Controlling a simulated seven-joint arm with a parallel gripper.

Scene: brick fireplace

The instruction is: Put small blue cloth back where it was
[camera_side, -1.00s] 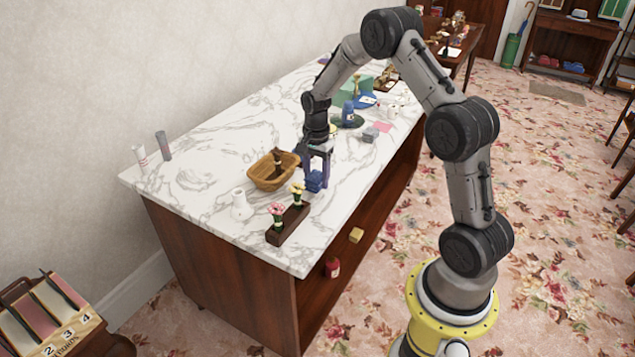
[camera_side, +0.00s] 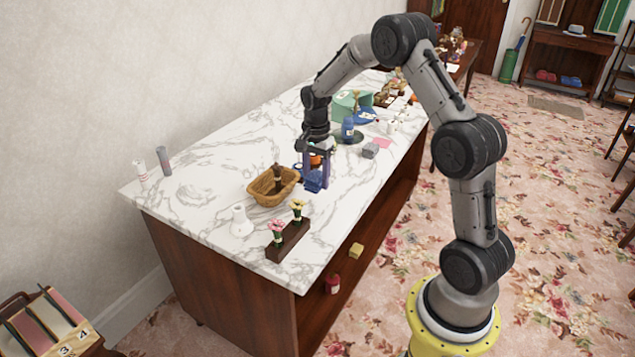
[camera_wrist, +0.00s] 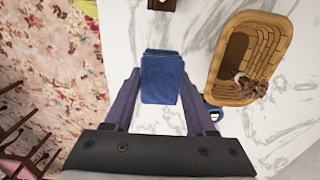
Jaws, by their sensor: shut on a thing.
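The small blue cloth (camera_side: 313,184) is a folded, dark blue bundle between the fingers of my gripper (camera_side: 316,180), at the right of the wicker basket. In the wrist view the cloth (camera_wrist: 161,78) shows as a flat-looking blue rectangle, with a finger of my gripper (camera_wrist: 159,92) on each side of it. My gripper is shut on it. It points down over the marble counter (camera_side: 215,170). I cannot tell exactly how high the cloth is above the marble.
The wicker basket (camera_side: 262,195) holds a dark brown thing. A flower stand (camera_side: 287,243) and white vase (camera_side: 241,222) stand nearer the front. An orange thing (camera_side: 315,161) is behind my gripper. A grey block (camera_side: 370,150) and blue bottle (camera_side: 347,130) stand farther back. Bare marble lies left.

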